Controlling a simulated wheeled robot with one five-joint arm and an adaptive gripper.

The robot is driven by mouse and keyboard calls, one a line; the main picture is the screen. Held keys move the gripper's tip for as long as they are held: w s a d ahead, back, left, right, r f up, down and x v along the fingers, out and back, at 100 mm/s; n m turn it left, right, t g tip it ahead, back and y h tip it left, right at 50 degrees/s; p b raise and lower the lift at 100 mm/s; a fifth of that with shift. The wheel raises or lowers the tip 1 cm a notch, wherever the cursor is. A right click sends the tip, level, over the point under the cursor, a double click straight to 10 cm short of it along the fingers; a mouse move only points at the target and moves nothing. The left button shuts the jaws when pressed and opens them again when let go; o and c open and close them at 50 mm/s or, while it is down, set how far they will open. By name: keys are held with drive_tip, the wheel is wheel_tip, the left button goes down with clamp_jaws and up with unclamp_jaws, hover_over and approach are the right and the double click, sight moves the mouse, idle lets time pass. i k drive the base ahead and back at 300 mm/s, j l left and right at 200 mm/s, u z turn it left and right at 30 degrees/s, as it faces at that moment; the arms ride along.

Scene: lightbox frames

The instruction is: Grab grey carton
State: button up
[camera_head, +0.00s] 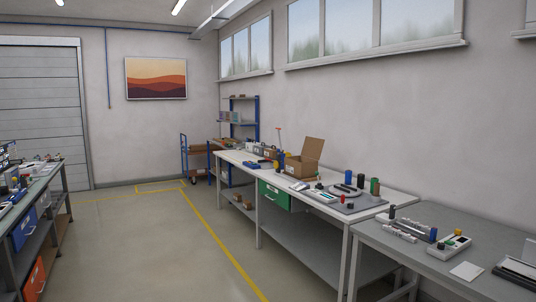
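I cannot pick out a grey carton with certainty in this view. An open brown cardboard box (305,160) stands on the long white workbench (228,155) along the right wall. Small boxes (267,152) stand behind it, too small to make out well. A small pale item (300,186) lies in front of the brown box; I cannot tell what it is. My gripper is not in view.
A grey table (420,262) with devices is at the near right. Another bench (45,185) with bins stands at the left. A blue trolley (184,150) and shelf (257,110) are at the back. The floor between the benches (150,245) is clear.

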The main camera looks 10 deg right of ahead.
sight(259, 149)
drive_tip(key=i+u, duration=0.25)
drive_tip(key=i, duration=7.15)
drive_tip(key=i+j+z, duration=0.1)
drive_tip(key=i, duration=0.5)
drive_tip(key=i+j, duration=0.15)
drive_tip(key=i, duration=0.45)
drive_tip(key=i+j+z, duration=0.1)
drive_tip(key=i+z, duration=0.15)
drive_tip(key=i, duration=0.15)
drive_tip(key=i+j+z, duration=0.55)
drive_tip(key=i, duration=0.25)
drive_tip(key=l, duration=0.05)
